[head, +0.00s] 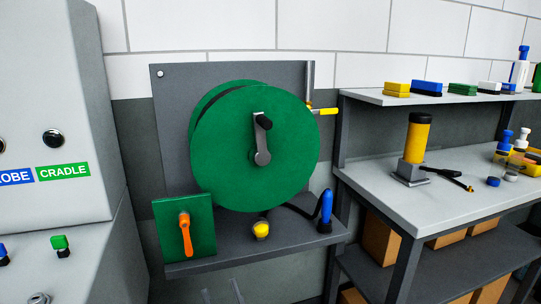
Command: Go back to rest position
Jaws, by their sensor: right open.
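My right gripper (221,293) shows only as two thin grey fingertips at the bottom edge, below the grey shelf of the wheel stand. The fingertips are apart with nothing between them, so it is open and empty. The rest of it is cut off by the frame. My left gripper is not in view. The large green wheel (225,150) with a grey crank (261,140) is mounted on a dark grey panel (172,115), above and apart from the gripper.
A green plate with an orange lever (186,235), a yellow knob (261,229) and a blue handle (326,207) sit on the stand's shelf (290,245). A grey console (50,110) stands left. A workbench (385,187) with a yellow-and-black cylinder (415,140) stands right.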

